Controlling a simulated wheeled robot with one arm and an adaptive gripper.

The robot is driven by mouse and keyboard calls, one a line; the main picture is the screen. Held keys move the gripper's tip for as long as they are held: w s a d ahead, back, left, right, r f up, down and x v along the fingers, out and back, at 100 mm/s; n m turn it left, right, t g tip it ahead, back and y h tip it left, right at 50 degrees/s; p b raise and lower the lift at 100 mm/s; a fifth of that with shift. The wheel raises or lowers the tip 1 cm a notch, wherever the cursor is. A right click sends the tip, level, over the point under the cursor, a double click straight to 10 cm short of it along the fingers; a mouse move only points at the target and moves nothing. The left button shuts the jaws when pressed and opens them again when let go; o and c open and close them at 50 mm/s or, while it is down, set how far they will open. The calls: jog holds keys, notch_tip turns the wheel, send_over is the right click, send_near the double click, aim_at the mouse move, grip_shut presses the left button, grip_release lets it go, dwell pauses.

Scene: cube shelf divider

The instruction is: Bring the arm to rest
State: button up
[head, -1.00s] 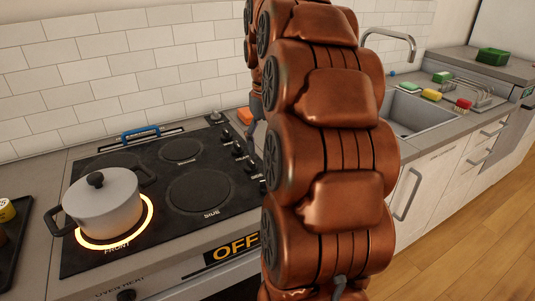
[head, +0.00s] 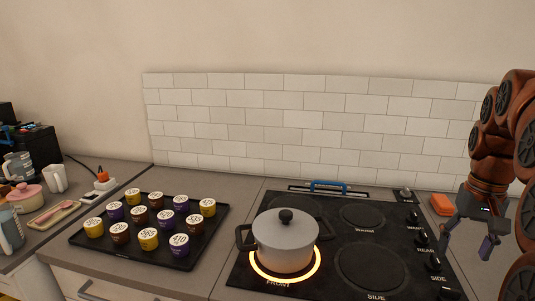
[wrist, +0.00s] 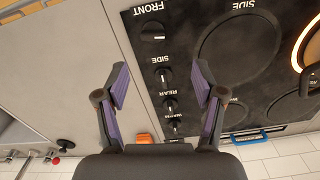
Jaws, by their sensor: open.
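My gripper (head: 467,242) is at the right side of the head view, above the counter by the stove's knobs. Its two fingers are apart with nothing between them. In the wrist view the open gripper (wrist: 160,85) points down over the counter and the knob strip of the stove. My copper-coloured arm fills the right edge of the head view and is partly cut off.
A grey lidded pot (head: 284,247) stands on the glowing front burner of the black stove (head: 345,260). An orange block (head: 441,204) lies behind my gripper. A black tray (head: 82,240) of several capsules sits left of the stove. Bare counter (head: 228,215) lies between them.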

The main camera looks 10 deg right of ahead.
jog(key=s+a+f+n+g+p, duration=0.1)
jog(key=s+a+n+p, duration=0.15)
jog(key=a, duration=0.65)
jog(key=s+a+f+n+p, duration=0.1)
jog(key=s+a+p, duration=0.15)
jog(key=a, duration=0.55)
jog(key=s+a+f+n+p, duration=0.2)
jog(key=s+a+f+p, duration=0.1)
jog(key=s+a, duration=0.6)
jog(key=s+f, duration=0.1)
jog(key=s, duration=0.2)
jog(key=shift+s+f+g, duration=0.25)
jog(key=shift+f+g, duration=0.15)
